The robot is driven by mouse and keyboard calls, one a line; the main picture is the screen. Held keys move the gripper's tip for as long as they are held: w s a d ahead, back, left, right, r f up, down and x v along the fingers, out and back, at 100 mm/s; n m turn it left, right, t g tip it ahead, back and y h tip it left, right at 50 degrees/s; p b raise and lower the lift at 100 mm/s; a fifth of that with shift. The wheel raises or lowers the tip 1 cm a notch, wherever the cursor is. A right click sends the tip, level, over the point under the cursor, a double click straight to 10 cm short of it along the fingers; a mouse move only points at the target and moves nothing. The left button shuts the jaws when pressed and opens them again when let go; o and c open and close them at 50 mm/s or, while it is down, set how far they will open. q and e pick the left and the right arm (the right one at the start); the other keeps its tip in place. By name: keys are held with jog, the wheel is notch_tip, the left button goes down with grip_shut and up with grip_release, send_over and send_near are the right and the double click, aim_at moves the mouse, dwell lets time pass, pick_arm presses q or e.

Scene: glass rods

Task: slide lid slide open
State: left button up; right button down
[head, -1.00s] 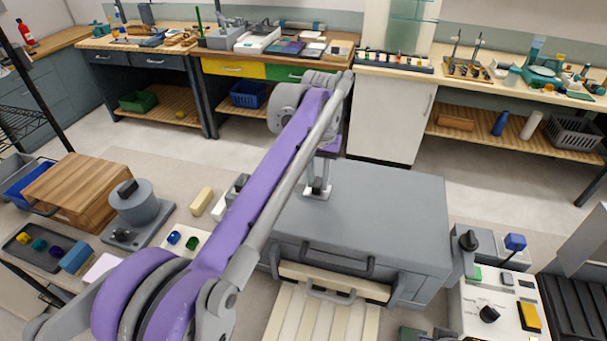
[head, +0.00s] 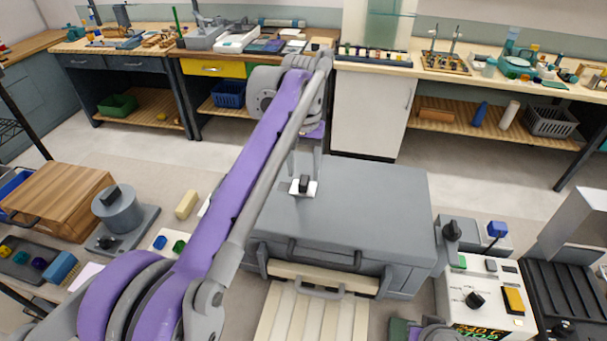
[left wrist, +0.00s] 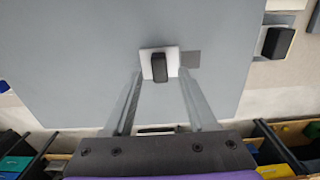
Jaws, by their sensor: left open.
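A large grey box (head: 385,205) stands at centre with a flat grey top. On the top is a small white plate with an upright black knob (head: 304,184). The plate and knob also show in the left wrist view (left wrist: 159,67), with a darker grey square beside the plate. My left gripper (head: 305,170) is open and points down over the top. In the left wrist view its fingers (left wrist: 161,76) lie on either side of the knob; I cannot tell how far above the plate they are. My purple arm hides the box's left part.
A dark handle (head: 325,258) and a pale drawer (head: 320,274) are on the box's front. A control panel (head: 485,298) stands at right. A round grey device (head: 122,213) and a wooden box (head: 60,195) stand at left. Benches line the back.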

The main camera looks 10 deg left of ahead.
aim_at(304, 179)
pick_arm(q)
notch_tip(304, 179, up, 8)
jog(key=p, duration=0.1)
pick_arm(e)
jog(key=shift+w+r, duration=0.3)
jog(key=shift+r, duration=0.25)
jog(key=shift+w+r, duration=0.3)
jog(key=shift+r, duration=0.2)
